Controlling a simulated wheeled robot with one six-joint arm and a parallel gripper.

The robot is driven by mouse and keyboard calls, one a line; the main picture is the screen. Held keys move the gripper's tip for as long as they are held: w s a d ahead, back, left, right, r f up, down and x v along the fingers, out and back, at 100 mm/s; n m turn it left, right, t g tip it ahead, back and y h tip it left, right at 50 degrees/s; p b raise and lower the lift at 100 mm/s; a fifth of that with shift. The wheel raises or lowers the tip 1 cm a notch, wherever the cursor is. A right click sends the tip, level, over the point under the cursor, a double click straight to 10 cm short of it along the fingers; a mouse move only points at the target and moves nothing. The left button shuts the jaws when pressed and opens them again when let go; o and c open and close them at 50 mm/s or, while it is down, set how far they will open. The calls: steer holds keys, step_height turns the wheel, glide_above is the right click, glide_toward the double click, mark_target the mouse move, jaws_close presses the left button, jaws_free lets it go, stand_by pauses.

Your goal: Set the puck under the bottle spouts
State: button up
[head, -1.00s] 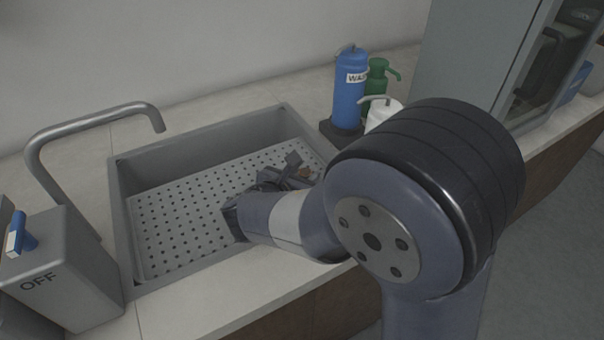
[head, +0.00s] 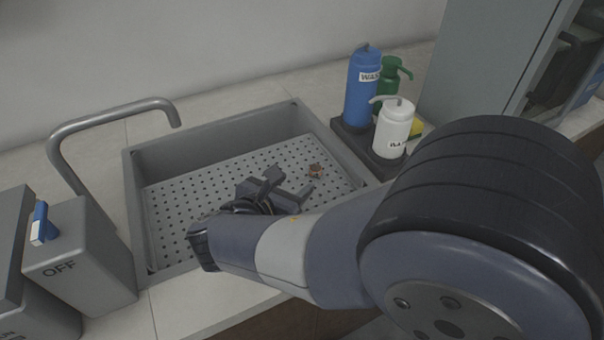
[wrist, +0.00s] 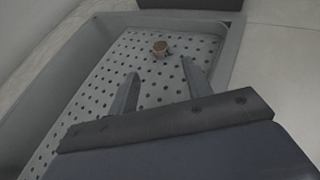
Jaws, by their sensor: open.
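The puck (head: 316,170) is small and brown. It sits on the perforated floor of the sink, toward its right side. In the wrist view the puck (wrist: 160,47) lies beyond my fingertips, roughly in line with the space between them. My gripper (head: 292,187) is over the sink, left of the puck, open and empty; its two fingers also show in the wrist view (wrist: 160,82). The bottles stand right of the sink on a dark tray (head: 350,143): a blue one labelled WAX (head: 361,92), a green one (head: 388,82) and a white one (head: 394,128), with spouts.
The grey sink (head: 235,140) has raised walls around its perforated floor (head: 180,205). A curved faucet (head: 110,113) stands at the left, behind a grey box marked OFF (head: 80,262). A yellow item (head: 416,128) is by the white bottle. A tall grey cabinet (head: 480,60) stands at the right.

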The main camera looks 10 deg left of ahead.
steer(key=shift+v, duration=1.05)
